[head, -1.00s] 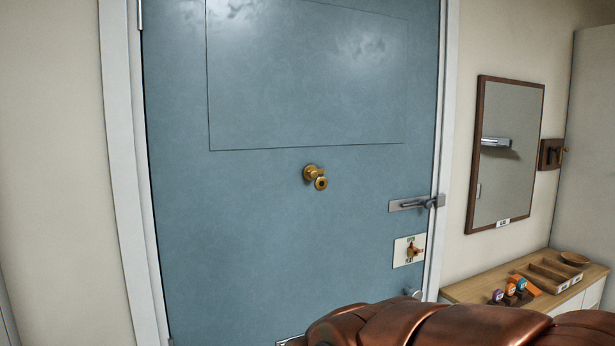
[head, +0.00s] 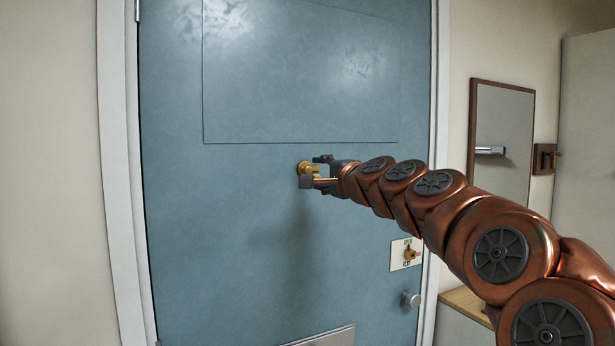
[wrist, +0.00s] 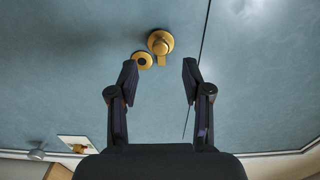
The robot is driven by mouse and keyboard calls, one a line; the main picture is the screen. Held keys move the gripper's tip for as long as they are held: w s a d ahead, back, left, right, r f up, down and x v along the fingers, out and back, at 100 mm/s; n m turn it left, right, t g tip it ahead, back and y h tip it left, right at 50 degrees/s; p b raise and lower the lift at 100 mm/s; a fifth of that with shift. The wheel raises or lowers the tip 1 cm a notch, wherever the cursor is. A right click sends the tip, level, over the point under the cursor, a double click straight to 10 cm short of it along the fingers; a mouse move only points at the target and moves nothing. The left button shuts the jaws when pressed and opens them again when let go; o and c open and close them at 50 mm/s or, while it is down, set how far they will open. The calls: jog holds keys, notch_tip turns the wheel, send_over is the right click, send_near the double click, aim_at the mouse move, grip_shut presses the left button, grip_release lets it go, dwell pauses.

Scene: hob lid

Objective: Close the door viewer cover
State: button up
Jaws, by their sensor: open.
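The door viewer on the blue door shows as a larger brass disc (wrist: 160,42) with a short tab, and a smaller brass ring (wrist: 142,61) with a dark centre beside it. Which of the two is the cover I cannot tell for certain. In the head view the brass viewer (head: 304,168) is partly hidden by my gripper (head: 314,171). My gripper is open and empty, its fingers pointing at the door. In the wrist view my gripper (wrist: 159,75) has the disc ahead between its fingertips, with the ring close to the left fingertip. Contact is not clear.
The blue door (head: 220,230) is flat, with a thin panel groove above the viewer. A white plate with a brass turn knob (head: 406,254) and a round grey knob (head: 411,299) are lower right. A framed mirror (head: 500,135) hangs on the right wall. Left of the viewer is clear.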

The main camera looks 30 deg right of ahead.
aim_at(309, 171)
jog(key=shift+w+d+p, duration=0.2)
jog(key=shift+w+p, duration=0.25)
jog(key=shift+w, duration=1.5)
jog(key=shift+w+d+p, duration=0.2)
jog(key=shift+w+p, duration=0.2)
jog(key=shift+w, duration=1.55)
jog(key=shift+c, duration=0.2)
